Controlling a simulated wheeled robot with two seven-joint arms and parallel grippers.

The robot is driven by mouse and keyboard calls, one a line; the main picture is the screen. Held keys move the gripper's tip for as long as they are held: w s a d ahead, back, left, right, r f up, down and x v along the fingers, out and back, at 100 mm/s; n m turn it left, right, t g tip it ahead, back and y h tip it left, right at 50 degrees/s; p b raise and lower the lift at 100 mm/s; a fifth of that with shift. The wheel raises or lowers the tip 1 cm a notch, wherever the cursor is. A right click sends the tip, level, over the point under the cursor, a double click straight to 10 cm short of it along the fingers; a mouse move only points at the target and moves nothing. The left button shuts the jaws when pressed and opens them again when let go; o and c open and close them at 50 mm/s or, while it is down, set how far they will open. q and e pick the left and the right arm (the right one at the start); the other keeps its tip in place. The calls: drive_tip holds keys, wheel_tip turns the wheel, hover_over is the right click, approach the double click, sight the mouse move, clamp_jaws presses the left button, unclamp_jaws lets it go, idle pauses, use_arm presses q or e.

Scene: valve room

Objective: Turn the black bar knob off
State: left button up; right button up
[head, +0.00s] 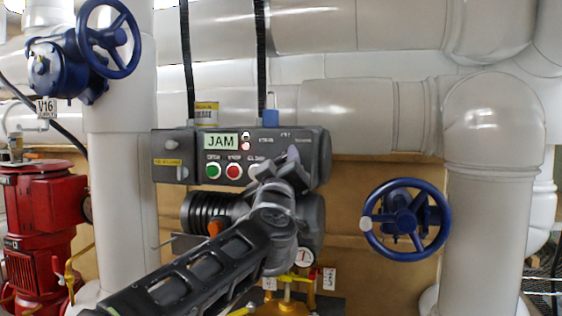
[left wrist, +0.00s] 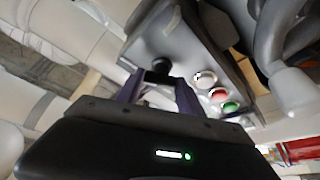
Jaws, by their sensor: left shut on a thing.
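The grey control box (head: 255,145) hangs on the pipes, with a lit panel that reads JAM. My left gripper (head: 285,165) reaches up to the right part of its front face and covers what lies there. In the left wrist view, the black bar knob (left wrist: 160,74) sits between the two fingertips of my left gripper (left wrist: 159,82), which is shut on it. The knob's exact angle is too dark and small to tell. My right gripper is not in view.
Green (head: 213,171) and red (head: 233,172) buttons sit left of my gripper on the box. A blue handwheel (head: 406,219) is at the right, another (head: 108,40) at the upper left. A red pump (head: 40,225) stands at the left. Yellow fittings (head: 288,303) are below.

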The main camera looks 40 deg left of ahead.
use_arm(q)
drive_tip(key=shift+d+r+n+g+y+p, duration=0.15)
drive_tip(key=shift+n+g+p, duration=0.1)
drive_tip(key=shift+n+p, duration=0.4)
drive_tip(key=shift+a+r+n+g+y+p, duration=0.15)
drive_tip(key=shift+n+g+p, duration=0.1)
drive_tip(key=shift+n+p, duration=0.35)
drive_tip(key=n+g+p, duration=0.1)
drive_tip(key=n, duration=0.1)
drive_tip(key=n+p, duration=0.2)
drive_tip(key=shift+d+g+y, duration=0.15)
drive_tip(key=shift+g+y, duration=0.15)
drive_tip(key=shift+g, duration=0.1)
drive_tip(key=n+g+p, duration=0.1)
drive_tip(key=n+p, duration=0.1)
drive_tip(key=n, duration=0.2)
drive_tip(key=shift+p, duration=0.35)
drive_tip(key=shift+n+g+h+p, duration=0.4)
drive_tip(key=shift+n+g+p, duration=0.25)
drive_tip(key=shift+n, duration=0.6)
drive_tip(key=shift+f, duration=0.1)
drive_tip(key=o, duration=1.4)
